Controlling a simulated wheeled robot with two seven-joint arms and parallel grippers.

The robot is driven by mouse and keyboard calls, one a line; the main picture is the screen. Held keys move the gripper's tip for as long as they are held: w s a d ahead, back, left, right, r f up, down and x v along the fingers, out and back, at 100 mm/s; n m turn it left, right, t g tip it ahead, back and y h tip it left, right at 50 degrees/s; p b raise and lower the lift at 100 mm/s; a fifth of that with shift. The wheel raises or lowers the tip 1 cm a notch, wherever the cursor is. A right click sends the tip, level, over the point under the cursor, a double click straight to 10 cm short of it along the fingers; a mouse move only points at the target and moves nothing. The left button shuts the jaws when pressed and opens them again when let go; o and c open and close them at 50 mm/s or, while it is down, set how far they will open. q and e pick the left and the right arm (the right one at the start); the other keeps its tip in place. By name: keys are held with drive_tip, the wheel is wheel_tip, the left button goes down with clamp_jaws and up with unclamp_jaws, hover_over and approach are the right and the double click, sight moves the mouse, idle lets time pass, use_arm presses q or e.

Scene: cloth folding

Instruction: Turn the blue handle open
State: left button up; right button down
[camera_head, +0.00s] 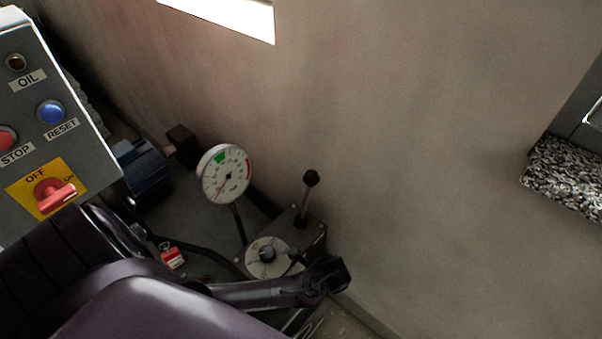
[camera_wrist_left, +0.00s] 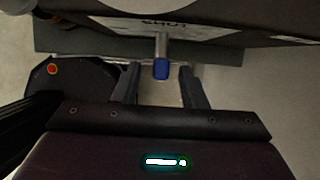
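A small blue handle (camera_wrist_left: 161,69) on a metal stem shows in the left wrist view, below a pale label panel (camera_wrist_left: 150,26). My left gripper (camera_wrist_left: 157,80) is open. Its two dark fingers stand on either side of the blue handle, with a visible gap on both sides. I cannot tell how far the handle reaches between the fingers in depth. In the head view my purple left arm comes in from the lower left, and the blue handle is not visible there. My right gripper is in neither view.
A grey control box (camera_head: 82,122) with buttons and a red rotary switch (camera_head: 57,196) stands at left. A round gauge (camera_head: 226,174), a black-knobbed lever (camera_head: 307,196) and a red tag (camera_head: 172,257) are near my arm. A speckled stone ledge (camera_head: 565,178) is at right.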

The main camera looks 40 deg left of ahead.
use_arm(q)
drive_tip(key=x, duration=0.4)
drive_tip(key=shift+f, duration=0.2)
drive_tip(key=shift+a+f, duration=0.1)
drive_tip(key=shift+f, duration=0.05)
drive_tip(key=shift+c, duration=1.6)
clamp_jaws()
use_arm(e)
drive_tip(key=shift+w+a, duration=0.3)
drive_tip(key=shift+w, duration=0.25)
